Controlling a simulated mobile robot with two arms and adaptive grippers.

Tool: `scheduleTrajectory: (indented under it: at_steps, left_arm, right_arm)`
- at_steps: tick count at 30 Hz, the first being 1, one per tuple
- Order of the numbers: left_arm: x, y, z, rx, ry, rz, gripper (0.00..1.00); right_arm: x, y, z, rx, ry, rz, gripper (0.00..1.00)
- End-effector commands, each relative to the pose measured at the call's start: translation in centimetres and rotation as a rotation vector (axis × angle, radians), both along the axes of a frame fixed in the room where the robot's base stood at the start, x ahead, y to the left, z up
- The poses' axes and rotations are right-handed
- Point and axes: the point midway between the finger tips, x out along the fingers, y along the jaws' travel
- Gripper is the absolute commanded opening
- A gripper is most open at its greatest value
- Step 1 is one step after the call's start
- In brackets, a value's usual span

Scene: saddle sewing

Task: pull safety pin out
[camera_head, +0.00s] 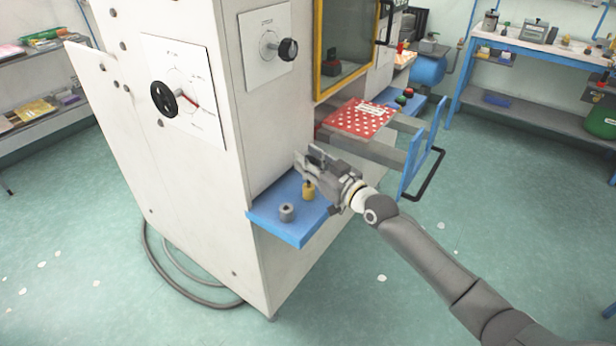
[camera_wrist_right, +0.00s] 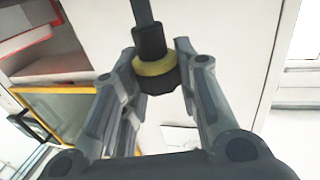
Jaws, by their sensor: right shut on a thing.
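My right gripper (camera_head: 312,156) is beside the white machine, above the blue shelf (camera_head: 292,231) on its side. In the right wrist view my right gripper (camera_wrist_right: 161,62) has its two fingers on either side of a black knob with a yellow ring, which I take to be the safety pin (camera_wrist_right: 155,68). A grey shaft runs up from the knob to the top edge. The gripper is shut on it. In the head view the pin is not clear, being small and hidden at the fingers. My left gripper is in neither view.
A grey cylinder (camera_head: 287,212) and a yellow piece (camera_head: 308,191) stand on the blue shelf. A red dotted plate (camera_head: 359,119) lies on a drawer with a blue front and black handle (camera_head: 424,172), close to my right arm.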

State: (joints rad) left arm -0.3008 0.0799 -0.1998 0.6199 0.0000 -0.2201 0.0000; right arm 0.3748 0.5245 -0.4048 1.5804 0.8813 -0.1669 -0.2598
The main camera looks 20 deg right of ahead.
Motion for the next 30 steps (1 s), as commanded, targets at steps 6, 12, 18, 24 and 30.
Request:
scheduleTrajectory:
  at_steps: [6,12,18,24,30]
  left_arm:
    - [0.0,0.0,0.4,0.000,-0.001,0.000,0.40]
    - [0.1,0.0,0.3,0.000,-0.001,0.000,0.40]
    - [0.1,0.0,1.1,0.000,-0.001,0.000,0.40]
    - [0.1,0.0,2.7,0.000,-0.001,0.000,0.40]
    - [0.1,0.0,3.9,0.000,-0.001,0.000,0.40]
  right_arm:
    - [0.0,0.0,0.5,0.000,-0.001,0.000,0.01]
    - [0.0,0.0,0.4,0.000,-0.001,0.000,0.01]
    - [0.0,0.0,1.3,0.001,-0.001,0.000,0.01]
    - [0.0,0.0,3.0,0.001,-0.002,0.000,0.01]
    - [0.0,0.0,4.5,0.000,-0.001,0.000,0.01]
